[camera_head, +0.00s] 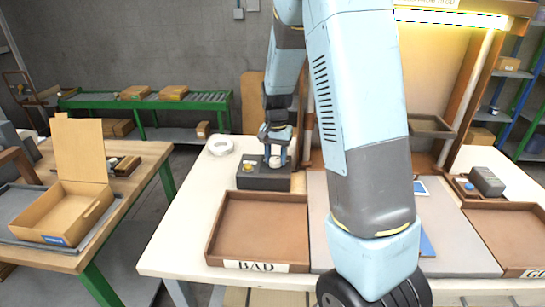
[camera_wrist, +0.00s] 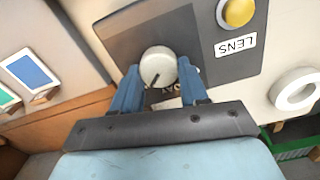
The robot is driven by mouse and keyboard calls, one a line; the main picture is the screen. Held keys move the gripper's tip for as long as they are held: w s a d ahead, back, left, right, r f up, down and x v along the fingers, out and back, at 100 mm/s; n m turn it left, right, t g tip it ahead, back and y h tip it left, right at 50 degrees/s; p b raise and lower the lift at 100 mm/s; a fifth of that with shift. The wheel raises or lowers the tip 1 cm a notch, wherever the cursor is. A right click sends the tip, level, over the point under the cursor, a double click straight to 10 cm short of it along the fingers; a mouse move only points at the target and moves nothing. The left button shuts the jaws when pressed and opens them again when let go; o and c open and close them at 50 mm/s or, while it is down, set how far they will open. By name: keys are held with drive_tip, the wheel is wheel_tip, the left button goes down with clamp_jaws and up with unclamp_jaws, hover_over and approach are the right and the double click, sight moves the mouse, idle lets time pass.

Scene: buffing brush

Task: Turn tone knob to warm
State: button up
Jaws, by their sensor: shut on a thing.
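The tone knob (camera_wrist: 158,66) is a round white knob with a dark pointer mark aimed to the lower left in the wrist view. It sits on a dark grey control box (camera_head: 262,181), left of centre on the workbench. My gripper (camera_wrist: 157,70) is shut on the knob, with one blue finger on each side of it. In the head view my gripper (camera_head: 276,149) reaches down over the box. A label below the knob is partly hidden by my gripper, so its full text cannot be read.
A yellow button (camera_wrist: 238,12) with a LENS label is beside the knob. A white ring (camera_head: 220,145) lies left of the box. A brown BAD tray (camera_head: 211,238) is in front of the box. A lit lamp (camera_head: 450,18) hangs at the upper right.

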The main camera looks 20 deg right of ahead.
sight(275, 158)
drive_tip(key=shift+w+a, duration=0.1)
drive_tip(key=shift+a, duration=0.15)
idle(0.3)
drive_tip(key=o, duration=1.1)
drive_tip(key=shift+c, duration=0.2)
drive_tip(key=shift+d, duration=0.1)
drive_tip(key=shift+r, duration=0.1)
wheel_tip(275, 158, up, 14)
drive_tip(key=shift+f, duration=0.25)
